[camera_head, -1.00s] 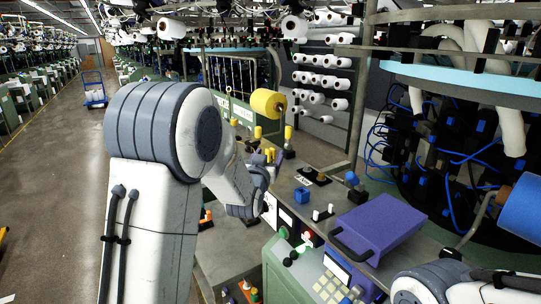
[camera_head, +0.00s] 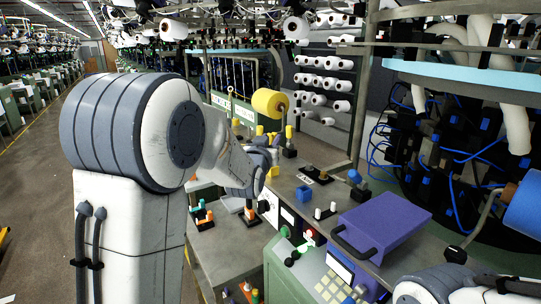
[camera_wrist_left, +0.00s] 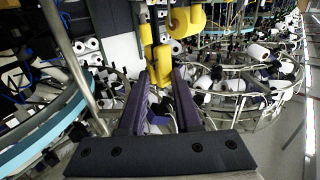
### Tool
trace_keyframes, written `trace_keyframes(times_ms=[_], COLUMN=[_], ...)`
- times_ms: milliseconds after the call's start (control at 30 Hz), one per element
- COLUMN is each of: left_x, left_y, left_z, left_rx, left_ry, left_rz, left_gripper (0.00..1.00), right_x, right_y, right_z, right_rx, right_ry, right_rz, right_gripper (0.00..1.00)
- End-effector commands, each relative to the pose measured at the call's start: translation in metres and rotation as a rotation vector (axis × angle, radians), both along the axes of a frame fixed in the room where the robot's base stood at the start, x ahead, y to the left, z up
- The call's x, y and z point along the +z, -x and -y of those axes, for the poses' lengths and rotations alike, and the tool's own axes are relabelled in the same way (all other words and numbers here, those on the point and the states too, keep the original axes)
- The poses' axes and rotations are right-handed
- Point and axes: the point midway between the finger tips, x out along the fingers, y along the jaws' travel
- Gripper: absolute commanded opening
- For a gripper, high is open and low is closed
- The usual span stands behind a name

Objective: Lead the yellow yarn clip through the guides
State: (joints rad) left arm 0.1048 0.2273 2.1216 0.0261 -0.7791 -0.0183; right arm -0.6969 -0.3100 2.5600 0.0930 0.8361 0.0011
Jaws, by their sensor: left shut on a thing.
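In the left wrist view my left gripper (camera_wrist_left: 160,78) has its two dark purple fingers closed around a yellow piece, the yellow yarn clip (camera_wrist_left: 158,62). In the head view the left gripper (camera_head: 266,146) is small and partly hidden by my own wrist, among yellow-topped posts at the back of the worktable. The clip cannot be told apart there. The guides cannot be clearly made out. Of my right arm only a link shows; its gripper is out of view.
The round knitting machine (camera_head: 450,150) with blue cables is at the right. Aisle floor (camera_head: 45,180) is free at left.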

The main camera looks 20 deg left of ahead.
Motion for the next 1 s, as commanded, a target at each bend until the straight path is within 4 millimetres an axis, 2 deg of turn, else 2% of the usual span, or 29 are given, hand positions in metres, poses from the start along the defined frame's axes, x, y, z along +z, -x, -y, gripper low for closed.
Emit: trace_keyframes(times_ms=[100,300,500,700,1000], left_x=[0.013,0.041,0.061,0.068,0.068], left_y=[0.011,0.029,0.041,0.046,0.047], left_z=[0.026,0.068,0.095,0.106,0.107], left_rx=[-0.008,-0.009,-0.005,-0.002,0.000], left_ry=[0.001,0.003,0.002,0.001,-0.001], left_rz=[0.006,0.005,0.002,0.000,-0.001], left_gripper=[0.00,0.00,0.00,0.00,0.00], right_x=[-0.013,-0.021,-0.018,-0.017,-0.017], right_y=[0.000,0.000,0.000,0.000,0.000], right_z=[0.000,0.000,0.000,0.000,0.000], right_rx=[0.001,0.001,0.001,0.001,0.001], right_ry=[0.000,0.000,0.000,0.000,0.000], right_rz=[0.000,0.000,0.000,0.000,0.000], right_gripper=[0.61,0.61,0.61,0.61,0.61])
